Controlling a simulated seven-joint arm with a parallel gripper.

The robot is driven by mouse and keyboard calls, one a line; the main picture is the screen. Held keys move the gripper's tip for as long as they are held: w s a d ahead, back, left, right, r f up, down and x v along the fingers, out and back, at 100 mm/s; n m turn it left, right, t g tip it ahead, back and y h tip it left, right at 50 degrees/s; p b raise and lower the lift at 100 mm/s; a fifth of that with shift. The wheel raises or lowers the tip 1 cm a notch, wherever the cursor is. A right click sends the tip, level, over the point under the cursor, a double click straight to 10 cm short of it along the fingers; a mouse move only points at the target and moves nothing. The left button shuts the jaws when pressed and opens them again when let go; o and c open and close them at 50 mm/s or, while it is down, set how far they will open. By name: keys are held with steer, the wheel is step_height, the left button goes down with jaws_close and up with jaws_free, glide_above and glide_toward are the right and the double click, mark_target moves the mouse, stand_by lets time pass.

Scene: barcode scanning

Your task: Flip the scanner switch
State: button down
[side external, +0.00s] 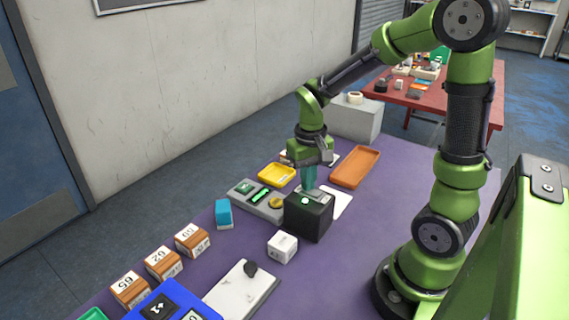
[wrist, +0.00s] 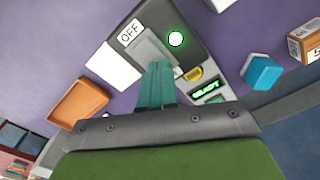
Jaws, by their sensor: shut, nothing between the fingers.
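The black scanner box (side external: 309,219) stands on the purple table, with a lit green round lamp on its top. In the wrist view the scanner (wrist: 185,30) shows an "OFF" label, the lit green lamp and a grey switch plate (wrist: 146,47). My gripper (side external: 309,187) points down at the top of the scanner, its teal fingers shut with nothing between them. In the wrist view the fingertips of my gripper (wrist: 157,66) overlap the lower edge of the switch plate. I cannot tell whether they touch it.
A grey panel (side external: 241,191) with a green display sits left of the scanner, with a yellow tray (side external: 276,174) behind. An orange tray (side external: 356,167) lies behind right. A blue block (side external: 223,213), a white cube (side external: 282,247) and a white board (side external: 226,297) are nearby.

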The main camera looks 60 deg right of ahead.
steer(key=shift+r, duration=3.5)
steer(key=shift+a+f, duration=0.1)
steer(key=shift+f, duration=0.15)
steer(key=s+a+r+n+t+y, duration=0.2)
steer(key=s+a+r+t, duration=0.4)
steer(key=a, duration=0.4)
steer(key=shift+r+t, duration=0.45)
steer(key=shift+t, duration=0.15)
